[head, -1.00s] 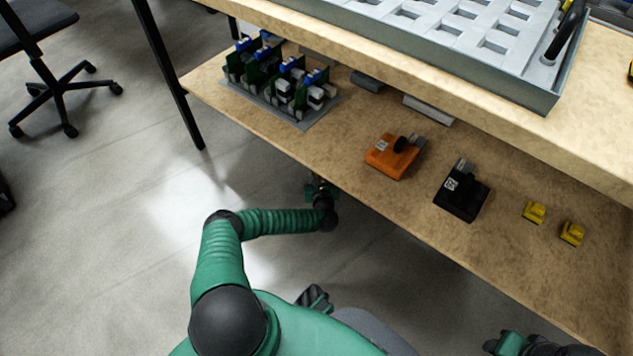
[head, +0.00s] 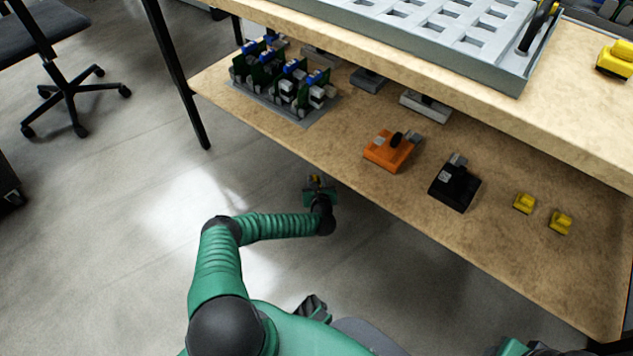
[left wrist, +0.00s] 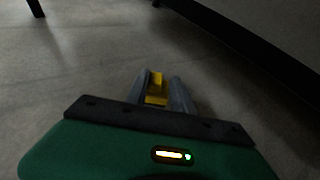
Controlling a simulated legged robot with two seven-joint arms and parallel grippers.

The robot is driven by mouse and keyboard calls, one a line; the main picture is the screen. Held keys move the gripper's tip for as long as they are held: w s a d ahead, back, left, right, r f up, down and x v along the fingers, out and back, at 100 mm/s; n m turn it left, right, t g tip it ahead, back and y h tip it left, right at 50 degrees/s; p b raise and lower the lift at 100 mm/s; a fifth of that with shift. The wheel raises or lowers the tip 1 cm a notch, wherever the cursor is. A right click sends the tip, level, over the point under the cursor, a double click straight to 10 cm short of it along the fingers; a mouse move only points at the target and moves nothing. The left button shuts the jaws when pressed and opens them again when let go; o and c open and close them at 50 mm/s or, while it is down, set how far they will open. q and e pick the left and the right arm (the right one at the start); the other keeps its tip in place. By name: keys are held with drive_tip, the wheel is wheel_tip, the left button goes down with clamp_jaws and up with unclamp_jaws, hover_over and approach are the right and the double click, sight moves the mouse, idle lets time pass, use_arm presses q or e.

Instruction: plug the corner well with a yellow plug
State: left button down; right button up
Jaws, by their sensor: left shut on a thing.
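My left gripper (head: 314,183) is shut on a yellow plug, out over the floor in front of the lower shelf. In the left wrist view, the yellow plug (left wrist: 156,88) sits between the two grey fingers. Two more yellow plugs, one (head: 524,203) and another (head: 560,222), lie on the right of the lower shelf (head: 520,260). A grey tray (head: 490,75) with rows of square wells stands on the upper table top, its far part cut off by the frame. I cannot tell which well is meant. My right gripper's fingers are out of view.
The lower shelf holds an orange block (head: 388,150), a black block (head: 454,186), grey blocks and a rack of green boards (head: 285,85). A yellow object (head: 615,60) lies on the upper table top (head: 580,110). A chair (head: 75,90) stands left; the floor between is clear.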

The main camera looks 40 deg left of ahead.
use_arm(q)
drive_tip(key=shift+r+p, duration=1.55)
drive_tip(key=shift+r, duration=0.5)
drive_tip(key=shift+f, duration=0.1)
